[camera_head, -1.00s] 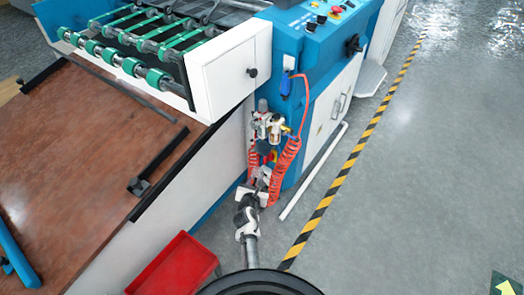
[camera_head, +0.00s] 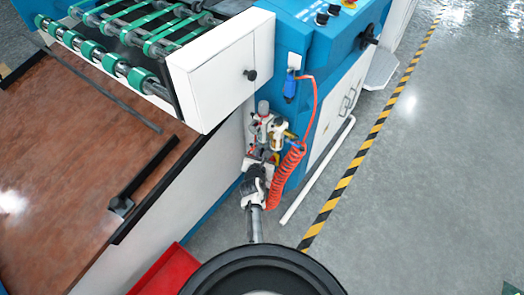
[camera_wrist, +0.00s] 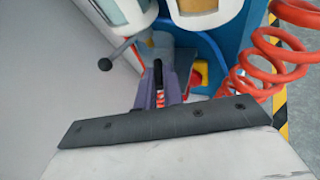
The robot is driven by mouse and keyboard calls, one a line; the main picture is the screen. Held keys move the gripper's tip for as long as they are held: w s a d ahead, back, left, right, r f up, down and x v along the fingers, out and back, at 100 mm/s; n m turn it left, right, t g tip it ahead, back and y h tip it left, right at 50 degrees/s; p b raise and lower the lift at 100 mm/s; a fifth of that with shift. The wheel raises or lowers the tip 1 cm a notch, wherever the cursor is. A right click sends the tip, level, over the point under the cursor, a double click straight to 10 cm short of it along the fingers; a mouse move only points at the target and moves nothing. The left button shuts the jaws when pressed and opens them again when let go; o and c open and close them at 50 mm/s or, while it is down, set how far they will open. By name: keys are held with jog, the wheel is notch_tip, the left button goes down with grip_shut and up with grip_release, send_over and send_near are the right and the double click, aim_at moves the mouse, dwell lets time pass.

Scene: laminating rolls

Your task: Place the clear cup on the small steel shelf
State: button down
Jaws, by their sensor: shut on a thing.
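My gripper (camera_head: 262,158) is at the end of my arm, low in front of the blue machine and just below its air unit. In the wrist view its two purple-grey fingers (camera_wrist: 160,88) are close together with a narrow gap. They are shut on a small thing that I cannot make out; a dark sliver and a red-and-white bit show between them. I cannot pick out the clear cup for certain in either view. I cannot pick out the small steel shelf either.
The air unit (camera_head: 268,128) with its coiled red hose (camera_head: 287,175) is close to my gripper. The blue machine (camera_head: 300,50) and its white housing (camera_head: 222,72) stand behind. A red tray (camera_head: 165,270) is at lower left. Open floor (camera_head: 430,190) lies right of the striped line.

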jog(key=shift+w+f, duration=0.1)
jog(key=shift+f, duration=0.35)
jog(key=shift+s+r, duration=0.25)
jog(key=shift+r, duration=0.1)
jog(key=shift+f, duration=0.15)
jog(key=c, duration=1.8)
grip_release()
jog(key=o, duration=0.8)
jog(key=v, duration=1.2)
